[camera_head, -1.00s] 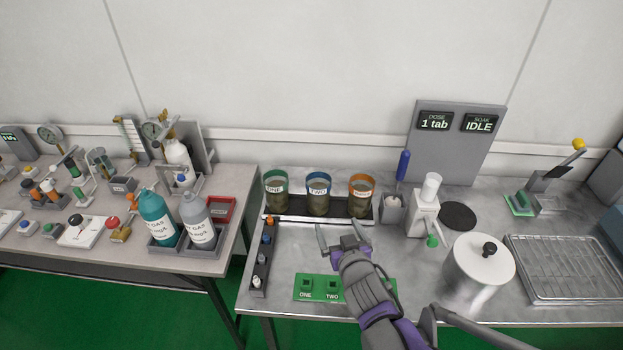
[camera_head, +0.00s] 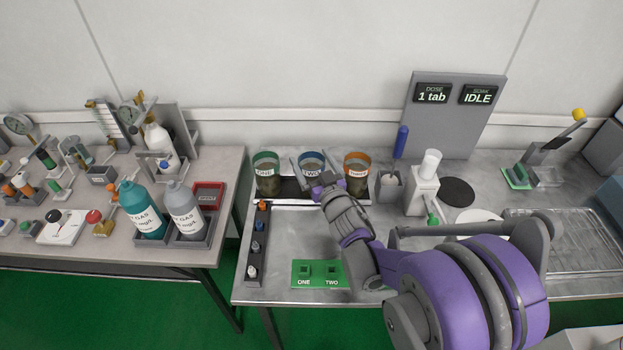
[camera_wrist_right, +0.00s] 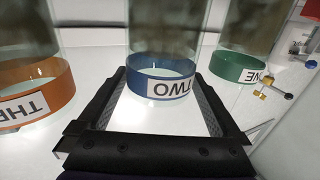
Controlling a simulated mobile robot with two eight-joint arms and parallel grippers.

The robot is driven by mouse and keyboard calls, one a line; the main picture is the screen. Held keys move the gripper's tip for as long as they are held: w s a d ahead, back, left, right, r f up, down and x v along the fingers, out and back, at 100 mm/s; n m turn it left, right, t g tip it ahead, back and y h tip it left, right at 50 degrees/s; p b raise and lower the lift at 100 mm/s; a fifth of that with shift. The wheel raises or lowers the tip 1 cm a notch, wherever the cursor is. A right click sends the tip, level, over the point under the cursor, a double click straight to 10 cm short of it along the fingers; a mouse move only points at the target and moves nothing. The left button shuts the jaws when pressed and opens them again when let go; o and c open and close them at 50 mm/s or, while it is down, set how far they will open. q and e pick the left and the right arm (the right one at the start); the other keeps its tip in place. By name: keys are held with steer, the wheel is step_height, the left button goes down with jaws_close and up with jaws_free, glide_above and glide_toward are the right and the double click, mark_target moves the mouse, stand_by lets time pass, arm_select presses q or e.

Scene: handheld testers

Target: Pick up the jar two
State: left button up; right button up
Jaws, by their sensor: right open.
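Jar two (camera_head: 311,157), a clear jar with a blue band and a white TWO label, stands in the middle of a row of three jars. In the right wrist view, jar two (camera_wrist_right: 162,84) appears upside down, centred between my right fingers. My right gripper (camera_head: 314,177) is open and empty, with its fingers spread to either side of jar two's front. It also shows in the wrist view (camera_wrist_right: 161,92). I cannot tell whether the fingers touch the glass. The gripper hides jar two's lower part in the head view. My left gripper is not in view.
Green-banded jar one (camera_head: 266,160) and orange-banded jar three (camera_head: 357,160) stand close on either side. A white dispenser (camera_head: 423,188) and a grey cup (camera_head: 389,186) are to the right. A green ONE/TWO pad (camera_head: 319,274) lies in front, with bare tray between.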

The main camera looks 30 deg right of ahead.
mark_target(307, 153)
steer(key=w, duration=0.3)
steer(key=shift+w+d+f, duration=0.15)
steer(key=shift+w+d, duration=0.15)
steer(key=shift+d, duration=0.05)
jaws_close()
